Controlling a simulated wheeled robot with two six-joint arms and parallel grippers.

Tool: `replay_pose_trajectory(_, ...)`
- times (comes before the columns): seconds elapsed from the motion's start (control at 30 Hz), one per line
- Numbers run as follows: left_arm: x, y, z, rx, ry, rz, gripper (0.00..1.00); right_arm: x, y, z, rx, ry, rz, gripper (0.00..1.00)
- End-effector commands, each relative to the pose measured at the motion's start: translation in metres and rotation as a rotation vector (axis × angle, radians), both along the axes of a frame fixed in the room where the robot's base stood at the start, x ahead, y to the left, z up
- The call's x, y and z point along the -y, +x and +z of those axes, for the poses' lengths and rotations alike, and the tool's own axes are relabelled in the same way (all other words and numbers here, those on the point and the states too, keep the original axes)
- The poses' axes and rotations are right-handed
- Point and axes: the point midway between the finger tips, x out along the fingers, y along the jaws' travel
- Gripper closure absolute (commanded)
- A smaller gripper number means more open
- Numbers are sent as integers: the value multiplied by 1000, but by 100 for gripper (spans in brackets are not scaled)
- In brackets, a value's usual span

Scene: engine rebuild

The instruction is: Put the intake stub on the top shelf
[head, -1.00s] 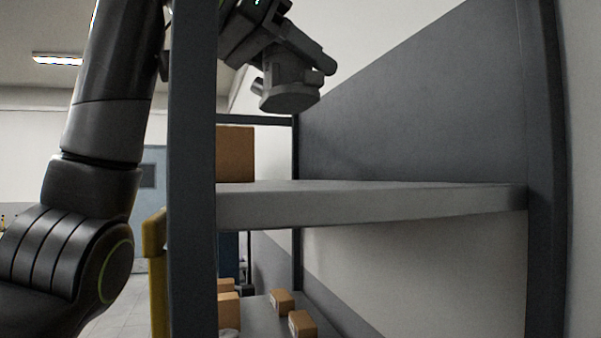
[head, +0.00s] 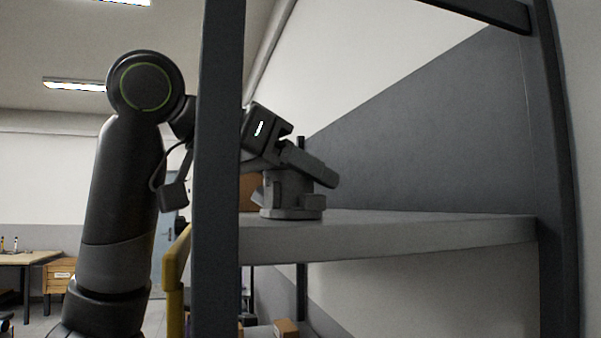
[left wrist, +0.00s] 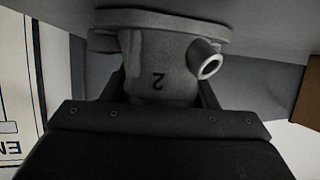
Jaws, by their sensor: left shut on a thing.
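The intake stub (head: 291,196) is a grey cast part with a round flange and a side spout. Its flange is down at the surface of the top shelf (head: 390,237), near the shelf's left end; whether it fully rests there I cannot tell. My left gripper (head: 294,170) reaches in past the shelf post and is shut on the stub from above at a tilt. In the left wrist view the stub (left wrist: 160,65) appears upside down, marked "2", between the fingers, its flange against the shelf surface. My right gripper is not in view.
A dark upright post (head: 218,170) stands close in front of my left arm. A cardboard box (head: 250,192) is on the shelf behind the stub, partly hidden. The shelf to the right is clear. A yellow post (head: 174,275) and lower-shelf boxes (head: 285,328) are below.

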Motion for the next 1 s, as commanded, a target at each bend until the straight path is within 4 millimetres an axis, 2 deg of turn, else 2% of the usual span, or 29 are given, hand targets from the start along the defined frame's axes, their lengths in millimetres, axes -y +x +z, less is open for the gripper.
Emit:
replay_pose_trajectory(0.3,0,0,-4,1,0,0,79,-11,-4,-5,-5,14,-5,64)
replay_pose_trajectory(0.33,0,0,-3,1,1,0,44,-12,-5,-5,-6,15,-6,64)
replay_pose_trajectory(0.5,0,0,-3,1,1,0,25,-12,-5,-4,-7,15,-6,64)
replay_pose_trajectory(0.87,0,0,3,1,1,0,25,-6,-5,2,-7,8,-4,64)
replay_pose_trajectory(1.0,-19,-12,8,6,0,3,25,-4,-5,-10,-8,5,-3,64)
